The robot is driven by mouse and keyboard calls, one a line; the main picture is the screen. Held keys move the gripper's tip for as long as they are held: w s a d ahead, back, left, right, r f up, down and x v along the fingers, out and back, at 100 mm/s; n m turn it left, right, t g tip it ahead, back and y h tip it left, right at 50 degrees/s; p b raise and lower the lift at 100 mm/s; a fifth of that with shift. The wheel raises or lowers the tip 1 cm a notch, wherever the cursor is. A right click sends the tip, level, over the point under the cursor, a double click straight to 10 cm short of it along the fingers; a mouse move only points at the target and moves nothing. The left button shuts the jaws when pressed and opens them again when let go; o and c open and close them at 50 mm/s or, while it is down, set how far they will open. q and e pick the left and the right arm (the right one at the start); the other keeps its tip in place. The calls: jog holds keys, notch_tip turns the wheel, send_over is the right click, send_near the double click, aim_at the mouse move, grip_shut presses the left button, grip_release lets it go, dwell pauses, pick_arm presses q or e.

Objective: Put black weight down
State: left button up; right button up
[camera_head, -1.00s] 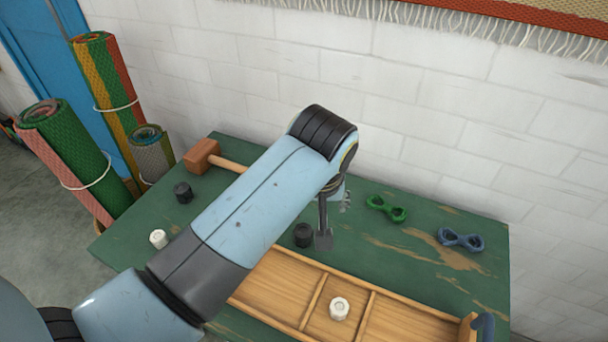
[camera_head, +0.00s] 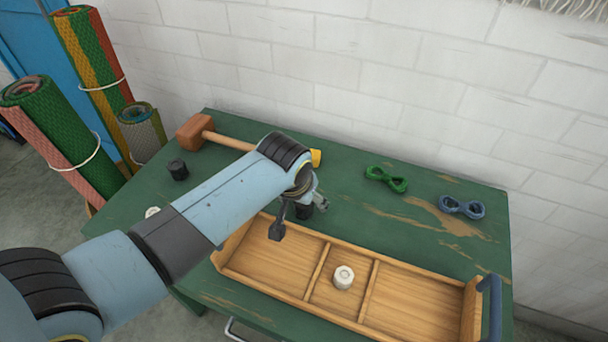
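A black weight (camera_head: 305,212) shows on the green table just behind the tray, partly hidden by my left gripper. A second black weight (camera_head: 178,169) stands at the table's left, near the mallet. My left gripper (camera_head: 299,217) is over the tray's back left edge, its fingers spread apart, one to each side of the first black weight in the picture. I cannot tell whether they touch it. The wooden tray (camera_head: 325,256) has three compartments; a white weight (camera_head: 343,277) sits in the middle one. My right gripper is not in view.
A second white weight (camera_head: 152,212) is partly hidden by my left arm. A mallet (camera_head: 196,132) lies behind that arm. A green figure-eight skein (camera_head: 386,179) and a blue one (camera_head: 462,207) lie at the back right. Rolled rugs (camera_head: 62,140) stand left of the table (camera_head: 135,205).

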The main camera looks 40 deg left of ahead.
pick_arm(q)
jog(key=shift+w+a+f, duration=0.1)
jog(key=shift+f, duration=0.3)
jog(key=shift+c, duration=0.3)
grip_shut()
